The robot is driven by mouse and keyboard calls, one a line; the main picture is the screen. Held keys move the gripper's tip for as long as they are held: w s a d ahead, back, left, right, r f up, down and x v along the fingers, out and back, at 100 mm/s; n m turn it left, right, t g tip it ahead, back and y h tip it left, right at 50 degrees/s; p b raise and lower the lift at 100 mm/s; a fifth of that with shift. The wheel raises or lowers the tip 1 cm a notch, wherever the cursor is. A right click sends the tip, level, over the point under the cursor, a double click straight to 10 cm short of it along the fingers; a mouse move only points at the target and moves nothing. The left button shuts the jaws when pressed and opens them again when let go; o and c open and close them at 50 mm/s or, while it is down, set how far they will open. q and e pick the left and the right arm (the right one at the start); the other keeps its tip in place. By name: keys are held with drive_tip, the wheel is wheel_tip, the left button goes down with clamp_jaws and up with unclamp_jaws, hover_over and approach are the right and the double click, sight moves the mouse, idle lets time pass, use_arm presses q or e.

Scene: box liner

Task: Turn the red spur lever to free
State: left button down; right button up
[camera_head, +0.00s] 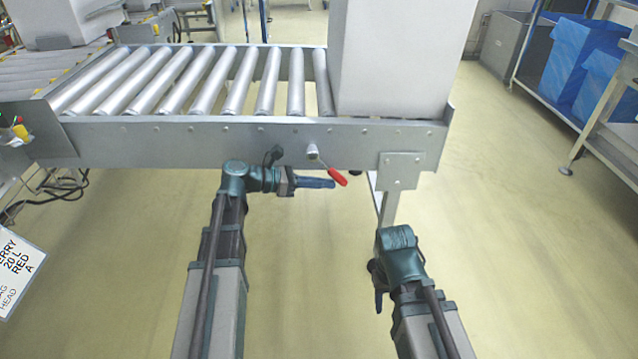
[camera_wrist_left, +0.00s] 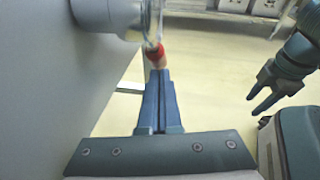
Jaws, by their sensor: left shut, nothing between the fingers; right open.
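The red spur lever (camera_head: 331,174) is on the front side of the roller conveyor, on a metal pivot. Its red handle slants down to the right. My left gripper (camera_head: 333,184) is shut and empty, pointing right, with its tips just below the handle. In the left wrist view the lever's red end (camera_wrist_left: 156,55) shows just beyond the closed fingertips (camera_wrist_left: 161,72). I cannot tell whether they touch. My right gripper (camera_head: 379,300) points down, low and to the right of the lever; its open fingers show in the left wrist view (camera_wrist_left: 262,98).
The roller conveyor (camera_head: 230,135) spans the left and middle, with a large pale box (camera_head: 395,60) on its right end. A support leg (camera_head: 390,205) stands right of the lever. Blue bins (camera_head: 580,55) are on a rack at the far right. The floor in front is clear.

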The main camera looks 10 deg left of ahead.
sight(333, 176)
use_arm(q)
drive_tip(key=shift+w+d+r+p, duration=0.25)
drive_tip(key=shift+d+r+p, duration=0.25)
drive_tip(key=shift+d, duration=0.3)
drive_tip(key=shift+w+d+r+p, duration=0.2)
drive_tip(key=shift+d+r+p, duration=0.25)
drive_tip(key=shift+d, duration=0.3)
drive_tip(key=p+v, duration=0.3)
drive_tip(key=v, duration=0.9)
drive_tip(key=shift+r, duration=0.15)
drive_tip(key=c, duration=1.5)
unclamp_jaws()
drive_tip(key=shift+v, duration=0.85)
drive_tip(key=shift+c, duration=0.2)
